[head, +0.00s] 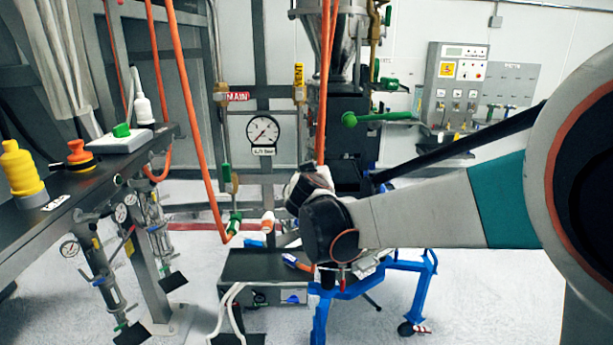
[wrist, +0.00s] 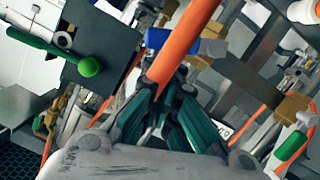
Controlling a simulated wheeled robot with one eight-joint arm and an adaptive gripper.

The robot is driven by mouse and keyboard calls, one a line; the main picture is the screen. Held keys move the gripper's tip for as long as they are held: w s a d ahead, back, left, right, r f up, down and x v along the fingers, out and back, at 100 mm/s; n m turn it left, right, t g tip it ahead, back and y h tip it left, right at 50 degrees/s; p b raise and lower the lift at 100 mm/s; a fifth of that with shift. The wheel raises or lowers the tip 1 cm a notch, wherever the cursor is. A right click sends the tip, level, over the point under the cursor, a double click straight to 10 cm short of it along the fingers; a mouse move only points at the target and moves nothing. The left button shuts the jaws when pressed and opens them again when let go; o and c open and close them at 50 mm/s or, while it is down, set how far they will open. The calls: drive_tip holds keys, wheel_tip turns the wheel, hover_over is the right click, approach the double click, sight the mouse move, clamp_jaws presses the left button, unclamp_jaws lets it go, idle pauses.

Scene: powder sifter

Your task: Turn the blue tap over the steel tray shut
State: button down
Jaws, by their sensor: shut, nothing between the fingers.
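In the wrist view a blue tap piece (wrist: 212,47) shows just beyond my fingers, partly behind a thick orange hose; more blue shows on the hose's left. I cannot tell how its handle is turned. My gripper (wrist: 168,92) is shut with nothing between its fingers, and its tips point towards the hose and the blue piece. I cannot tell whether they touch. In the head view my wrist hides the fingers and most of what lies behind them. I cannot pick out the steel tray with certainty.
The orange hose (wrist: 182,45) runs close in front of my fingers. A green-handled lever (wrist: 88,67) stands to the left. In the head view a black bench (head: 90,180) with bottles is at left, a pressure gauge (head: 263,131) at centre, and a blue wheeled frame (head: 420,290) below.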

drive_tip(key=shift+d+f+m+y+b, duration=0.4)
drive_tip(key=shift+d+f+m+b, duration=0.4)
drive_tip(key=shift+m, duration=0.1)
drive_tip(key=shift+d, duration=0.1)
